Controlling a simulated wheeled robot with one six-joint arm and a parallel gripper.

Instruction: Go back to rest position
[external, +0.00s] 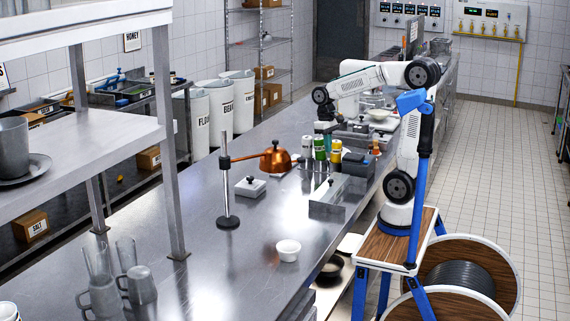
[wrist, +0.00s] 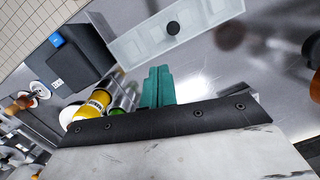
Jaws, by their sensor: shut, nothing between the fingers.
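My gripper (external: 325,128) is above the steel counter (external: 182,235), close over a cluster of bottles, at the end of my bent white arm. In the wrist view its teal fingers (wrist: 157,87) are together with nothing between them. A yellow-labelled bottle (wrist: 92,104) and a green-topped bottle (wrist: 116,111) are left of the fingers, partly hidden by the gripper body. A pale rectangular container with a black knob (wrist: 140,45) lies beyond the fingertips. The bottles (external: 319,152) also show in the external view; whether the fingers touch any of them I cannot tell.
A white bowl (external: 288,250) stands near the front edge. Glasses and mugs (external: 138,282) are at the near left. The counter's middle foreground is clear.

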